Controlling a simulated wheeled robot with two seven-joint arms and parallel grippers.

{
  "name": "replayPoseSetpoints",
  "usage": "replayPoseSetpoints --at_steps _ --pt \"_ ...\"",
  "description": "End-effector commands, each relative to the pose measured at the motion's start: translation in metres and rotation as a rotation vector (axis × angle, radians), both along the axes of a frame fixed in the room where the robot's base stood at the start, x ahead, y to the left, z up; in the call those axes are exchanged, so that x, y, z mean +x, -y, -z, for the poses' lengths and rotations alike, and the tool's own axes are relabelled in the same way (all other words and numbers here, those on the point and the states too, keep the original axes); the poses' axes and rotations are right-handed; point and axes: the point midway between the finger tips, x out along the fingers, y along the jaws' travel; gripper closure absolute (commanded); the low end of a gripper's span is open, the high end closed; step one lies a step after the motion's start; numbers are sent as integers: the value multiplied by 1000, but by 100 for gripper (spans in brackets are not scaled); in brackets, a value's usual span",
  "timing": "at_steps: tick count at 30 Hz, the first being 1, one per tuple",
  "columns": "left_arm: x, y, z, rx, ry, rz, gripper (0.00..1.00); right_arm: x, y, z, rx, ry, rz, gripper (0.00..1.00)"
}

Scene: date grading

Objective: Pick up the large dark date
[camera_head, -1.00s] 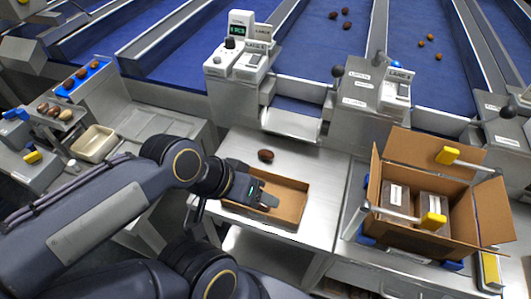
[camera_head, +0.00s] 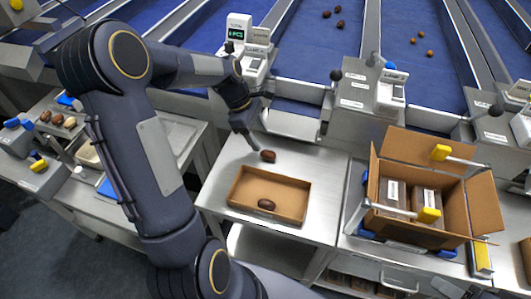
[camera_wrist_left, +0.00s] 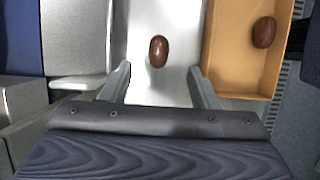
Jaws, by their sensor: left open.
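A large dark date (camera_head: 268,156) lies on the bare metal table behind the cardboard tray. It also shows in the left wrist view (camera_wrist_left: 158,51), ahead of and between my open fingers. My left gripper (camera_head: 252,140) is just above and to the left of this date in the head view, and its fingers (camera_wrist_left: 160,85) are apart and empty in the wrist view. A second dark date (camera_head: 266,204) lies inside the shallow cardboard tray (camera_head: 232,195). My right gripper is not in view.
A large open carton (camera_head: 483,210) with boxed packs stands on the right. Metal chutes and a lane display (camera_head: 237,35) stand behind the table. More dates (camera_head: 69,122) lie in a rack at the left. The table right of the lone date is clear.

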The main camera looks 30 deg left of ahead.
Motion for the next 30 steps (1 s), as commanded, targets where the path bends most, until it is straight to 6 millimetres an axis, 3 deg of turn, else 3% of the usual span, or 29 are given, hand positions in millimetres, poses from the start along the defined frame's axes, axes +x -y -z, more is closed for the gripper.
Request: replayPoseSetpoints --at_steps 15,25,30 --pt "6 20 63 -2 -6 1 45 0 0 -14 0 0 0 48" --pt "8 23 72 0 -1 1 45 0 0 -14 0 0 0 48" --pt "8 23 71 0 -1 1 64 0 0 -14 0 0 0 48"
